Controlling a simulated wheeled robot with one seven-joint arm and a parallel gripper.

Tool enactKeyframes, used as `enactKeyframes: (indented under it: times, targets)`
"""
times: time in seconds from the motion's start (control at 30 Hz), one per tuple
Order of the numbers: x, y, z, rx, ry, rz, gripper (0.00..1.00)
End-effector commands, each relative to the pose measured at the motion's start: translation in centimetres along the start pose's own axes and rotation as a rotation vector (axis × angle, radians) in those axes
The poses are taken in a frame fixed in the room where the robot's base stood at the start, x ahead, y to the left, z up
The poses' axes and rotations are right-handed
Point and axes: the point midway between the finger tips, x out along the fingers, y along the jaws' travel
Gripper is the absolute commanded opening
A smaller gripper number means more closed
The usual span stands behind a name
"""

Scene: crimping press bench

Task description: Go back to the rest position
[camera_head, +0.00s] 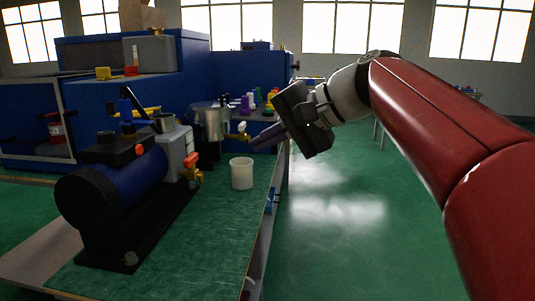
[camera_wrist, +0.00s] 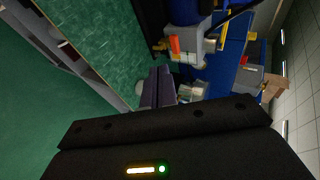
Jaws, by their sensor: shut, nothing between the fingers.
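My gripper (camera_head: 262,140) is in the middle of the head view, at the end of my red arm. Its dark fingers point left and slightly down, above the right side of the bench. In the wrist view its two purple-grey fingers (camera_wrist: 157,88) lie close together with nothing between them. A white cup (camera_head: 241,173) stands upright on the green bench top (camera_head: 195,235), below and left of the fingers in the head view. A silver pot (camera_head: 211,122) with a brass tap stands behind it, left of the fingers.
A blue motor-like cylinder machine (camera_head: 115,185) fills the bench's front left. Several small coloured parts (camera_head: 258,98) stand at the back. A blue cabinet (camera_head: 90,110) with a grey box (camera_head: 150,54) on top is behind. The green floor (camera_head: 345,200) right of the bench is open.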

Motion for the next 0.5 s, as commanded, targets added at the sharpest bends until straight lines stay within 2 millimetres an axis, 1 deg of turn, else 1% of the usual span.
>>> enactKeyframes:
  times: [0.03, 0.07, 0.17, 0.27, 0.3, 0.37, 0.4, 0.47, 0.5]
  targets:
    - [0.1, 1.3, 0.8, -0.010, 0.020, 0.042, 0.00]
    - [0.2, 2.2, 1.2, -0.018, 0.032, 0.069, 0.00]
    - [0.1, 5.9, 2.7, -0.050, 0.081, 0.175, 0.00]
    - [-0.3, 11.1, 4.9, -0.106, 0.134, 0.316, 0.00]
    - [-0.6, 13.6, 6.0, -0.137, 0.154, 0.382, 0.00]
    - [-1.1, 17.5, 7.7, -0.192, 0.178, 0.482, 0.00]
    - [-1.5, 20.1, 8.8, -0.230, 0.190, 0.546, 0.00]
    - [-2.1, 23.6, 10.4, -0.290, 0.200, 0.631, 0.00]
    - [-2.5, 25.8, 11.3, -0.329, 0.202, 0.682, 0.00]
